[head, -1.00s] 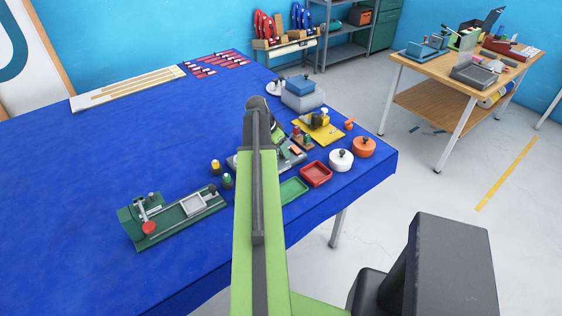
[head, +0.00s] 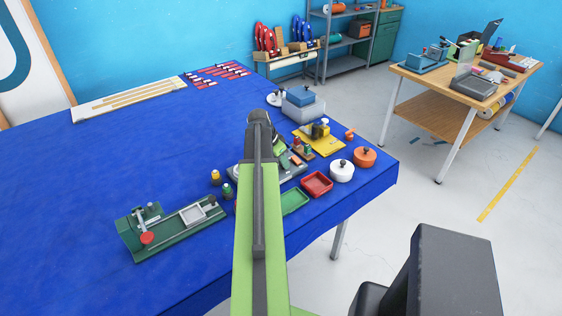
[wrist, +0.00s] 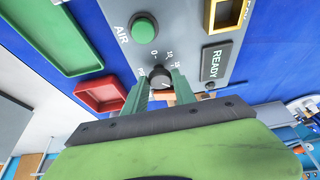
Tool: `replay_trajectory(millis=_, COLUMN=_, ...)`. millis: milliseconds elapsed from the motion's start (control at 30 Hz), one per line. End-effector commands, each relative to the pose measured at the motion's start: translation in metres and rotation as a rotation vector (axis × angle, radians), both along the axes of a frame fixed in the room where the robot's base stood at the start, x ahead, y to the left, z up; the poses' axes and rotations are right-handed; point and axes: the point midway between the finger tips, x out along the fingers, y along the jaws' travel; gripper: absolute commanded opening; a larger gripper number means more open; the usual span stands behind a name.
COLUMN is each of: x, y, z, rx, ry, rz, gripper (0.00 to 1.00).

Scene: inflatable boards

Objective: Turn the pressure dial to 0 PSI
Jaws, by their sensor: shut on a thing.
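The pressure dial (wrist: 158,73) is a dark round knob on a grey panel (wrist: 187,22) in the wrist view. White numbers, including a 0, run around it. A small light mark shows low on the knob, but I cannot read its setting surely. My gripper (wrist: 160,88) has its two green fingers on either side of the knob, shut on it. In the head view my own arm hides the dial and the fingertips; part of the panel (head: 293,163) shows beside it.
A green button (wrist: 145,27) marked AIR and a READY plate (wrist: 215,62) flank the dial. A red tray (head: 317,184), a green tray (head: 294,201) and round tins stand near the table's edge. A green fixture (head: 170,229) lies left. The blue table's middle is clear.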

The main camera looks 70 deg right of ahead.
Motion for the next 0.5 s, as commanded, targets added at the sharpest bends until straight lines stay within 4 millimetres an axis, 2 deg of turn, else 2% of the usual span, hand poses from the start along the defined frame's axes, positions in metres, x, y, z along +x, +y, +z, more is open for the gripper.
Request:
replay_trajectory(millis=267, x=0.0000, y=-0.0002, z=-0.0001, rx=-0.001, ry=-0.004, rz=0.108, gripper=0.00)
replay_trajectory(millis=500, x=-0.0021, y=-0.0001, z=0.0002, rx=-0.004, ry=-0.004, rz=0.308, gripper=0.00)
